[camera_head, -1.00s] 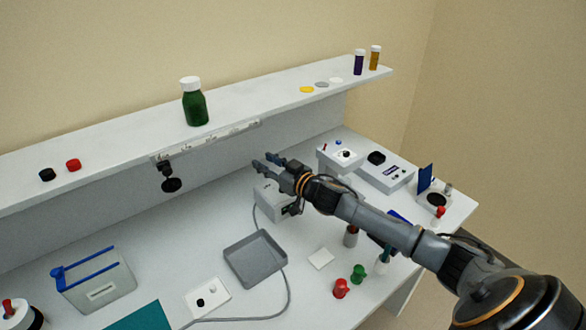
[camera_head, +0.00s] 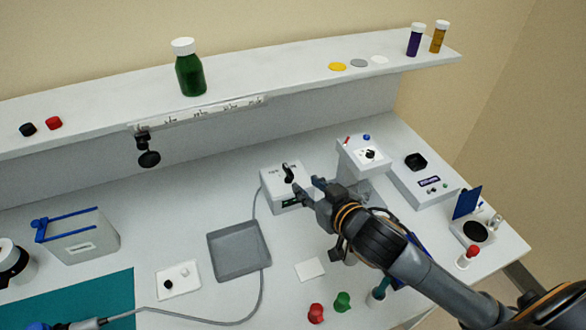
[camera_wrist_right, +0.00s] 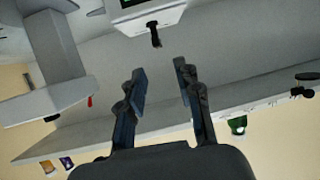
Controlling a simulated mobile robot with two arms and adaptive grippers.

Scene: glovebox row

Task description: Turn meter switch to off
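The meter is a small white box (camera_head: 270,190) with a dark display on its front and a cable at its left. Its black switch lever (camera_head: 288,173) stands up on top, tilted. In the right wrist view the box (camera_wrist_right: 158,18) is at the top edge with the lever (camera_wrist_right: 155,35) and part of a green display. My right gripper (camera_head: 308,188) is just right of the meter. In the wrist view my right gripper (camera_wrist_right: 162,77) has its fingers apart with nothing between them, and the lever lies beyond the tips. My left gripper is not in view.
A white device with a knob (camera_head: 362,155) stands right of the meter, close to my right arm. A grey tray (camera_head: 238,250) is in front of the meter. The shelf (camera_head: 270,85) runs behind. Red (camera_head: 316,313) and green (camera_head: 342,302) items stand near the front.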

